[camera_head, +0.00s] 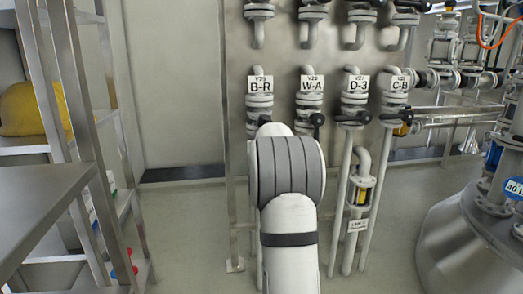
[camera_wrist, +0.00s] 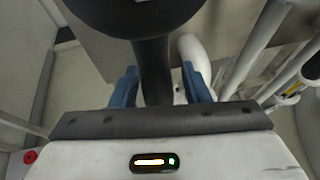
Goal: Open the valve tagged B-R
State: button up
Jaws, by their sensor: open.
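The valve tagged B-R (camera_head: 260,101) is a grey flanged body on the steel panel, left in its row in the head view. A bit of its black handle (camera_head: 264,119) shows just above my arm, which hides what lies below. My gripper (camera_wrist: 161,86) shows in the wrist view with two blue fingers apart. A black lever (camera_wrist: 153,65) runs between them, with gaps visible on both sides. It widens into a dark part at the top. It appears to be the B-R handle, but its tag is out of this view. My gripper is hidden in the head view.
Valves W-A (camera_head: 311,102), D-3 (camera_head: 355,101) and C-B (camera_head: 397,98) stand close to the right. Pipes run down below them. A metal shelf rack (camera_head: 75,110) stands at left and a steel vessel (camera_head: 470,235) at right. Floor shows between.

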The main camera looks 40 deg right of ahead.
jog(key=v, duration=0.7)
jog(key=shift+s+a, duration=0.2)
jog(key=shift+s, duration=0.15)
jog(key=shift+r, duration=0.15)
